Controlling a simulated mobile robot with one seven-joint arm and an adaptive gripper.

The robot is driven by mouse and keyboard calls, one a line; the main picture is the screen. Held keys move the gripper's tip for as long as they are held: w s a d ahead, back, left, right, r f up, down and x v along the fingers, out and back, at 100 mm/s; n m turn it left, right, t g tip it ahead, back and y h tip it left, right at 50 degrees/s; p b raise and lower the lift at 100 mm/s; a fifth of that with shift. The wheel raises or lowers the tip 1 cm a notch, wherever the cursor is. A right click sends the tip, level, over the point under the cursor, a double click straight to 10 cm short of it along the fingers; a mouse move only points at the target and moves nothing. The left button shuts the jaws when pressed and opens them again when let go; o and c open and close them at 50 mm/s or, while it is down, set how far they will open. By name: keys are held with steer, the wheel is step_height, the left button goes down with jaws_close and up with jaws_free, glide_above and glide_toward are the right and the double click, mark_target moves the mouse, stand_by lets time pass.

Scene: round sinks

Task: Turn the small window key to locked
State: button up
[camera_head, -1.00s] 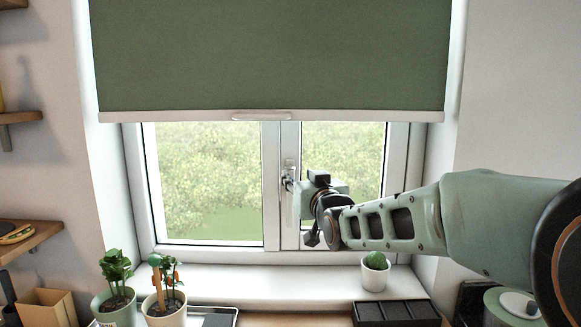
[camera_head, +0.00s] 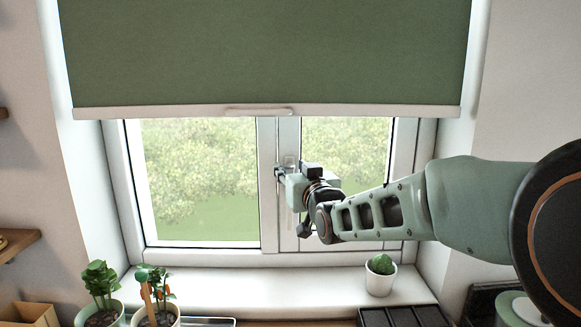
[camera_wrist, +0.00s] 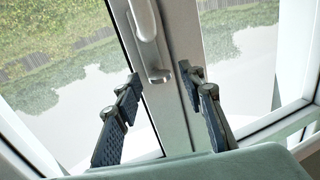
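The window handle (camera_wrist: 145,20) is a pale lever on the frame's middle post. The lower end of its plate (camera_wrist: 158,74) shows a small dark detail that may be the key or its lock; it is too small to tell. In the wrist view my gripper (camera_wrist: 161,77) is open, with one dark finger on each side of this lower end and nothing held. In the head view my gripper (camera_head: 280,174) is in front of the handle, hiding most of it; only the plate's top (camera_head: 289,160) shows. I cannot tell whether the fingers touch anything.
The white sill (camera_head: 250,285) runs below. A small potted cactus (camera_head: 380,277) stands on it at right, under my arm. Potted plants (camera_head: 100,300) stand at lower left. A green blind (camera_head: 265,55) hangs above the gripper. Dark trays (camera_head: 400,317) lie at lower right.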

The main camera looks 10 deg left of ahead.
steer(key=shift+s, duration=0.1)
jaws_close()
steer(key=shift+f+b, duration=0.1)
steer(key=shift+b, duration=0.4)
steer(key=m+t+h+b, duration=0.1)
steer(key=m+b, duration=0.6)
steer(key=m+t+h+b, duration=0.1)
steer(key=m+t+b, duration=0.1)
steer(key=m+b, duration=0.4)
steer(key=m+t+h+b, duration=0.1)
steer(key=m+b, duration=0.6)
steer(key=b, duration=0.1)
steer(key=shift+a+f+m, duration=0.25)
steer(key=shift+m, duration=0.05)
steer(key=shift+m+t+h, duration=0.3)
steer(key=shift+h, duration=0.1)
